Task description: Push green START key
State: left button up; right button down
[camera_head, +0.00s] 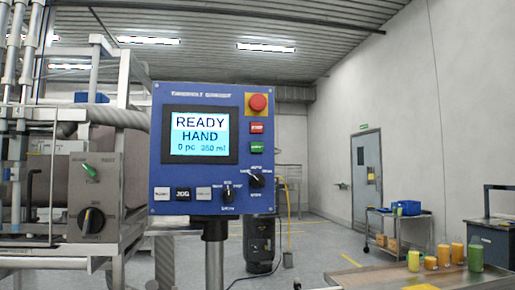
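The panel's screen (199,134) reads "READY HAND 0 pc 350 ml". The panel stands upright on a grey post. Neither of my grippers shows in the head view, and nothing covers the green key.
The filler machine's metal frame and grey box with a knob (92,220) stand left of the panel. A table at lower right holds several yellow, orange and green bottles (475,257). A trolley (398,228) stands behind. Space directly before the panel looks clear.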

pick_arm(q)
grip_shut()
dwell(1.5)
